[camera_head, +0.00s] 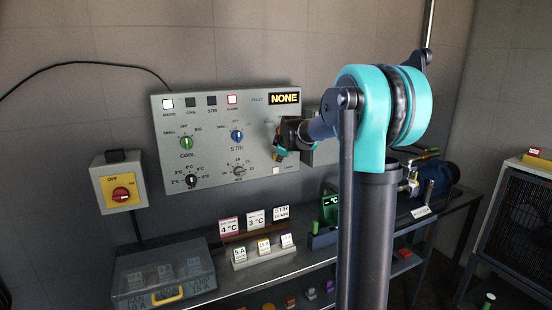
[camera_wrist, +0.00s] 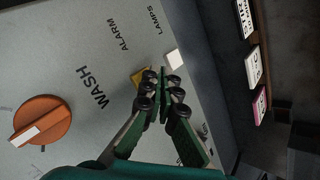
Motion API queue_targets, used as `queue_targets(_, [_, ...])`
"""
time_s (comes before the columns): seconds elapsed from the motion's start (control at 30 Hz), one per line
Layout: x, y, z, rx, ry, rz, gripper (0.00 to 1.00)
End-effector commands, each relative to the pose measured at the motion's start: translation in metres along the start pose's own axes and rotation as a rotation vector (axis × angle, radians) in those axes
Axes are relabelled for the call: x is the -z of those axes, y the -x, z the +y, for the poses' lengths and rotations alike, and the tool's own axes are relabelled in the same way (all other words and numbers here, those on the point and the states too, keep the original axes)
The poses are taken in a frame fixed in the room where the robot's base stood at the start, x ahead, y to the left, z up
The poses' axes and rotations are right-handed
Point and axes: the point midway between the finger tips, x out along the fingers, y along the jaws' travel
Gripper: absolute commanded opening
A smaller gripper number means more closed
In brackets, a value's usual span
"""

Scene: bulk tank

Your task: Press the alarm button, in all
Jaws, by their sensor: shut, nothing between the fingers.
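The grey control panel (camera_head: 215,150) is on the back wall in the head view. In the wrist view, a yellow button (camera_wrist: 138,76) in line with the ALARM label sits just behind my fingertips, which partly hide it. My gripper (camera_wrist: 162,82) is shut and empty, with its tips close in front of the panel. I cannot tell whether they touch the button. In the head view my gripper (camera_head: 282,148) is at the panel's right side and the yellow button is hidden.
A white button (camera_wrist: 175,59) in line with LAMPS is close beside my fingers. The orange WASH knob (camera_wrist: 40,118) is farther left. Cool and stir knobs fill the panel's middle. Below it, a bench (camera_head: 262,268) holds label cards. A yellow switch box (camera_head: 121,183) hangs left.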

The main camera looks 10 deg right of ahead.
Motion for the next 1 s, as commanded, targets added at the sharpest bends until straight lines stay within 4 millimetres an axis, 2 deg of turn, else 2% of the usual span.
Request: queue_targets(1.0, [0.0044,-0.0056,0.0044,0.0,0.0,0.0,0.0])
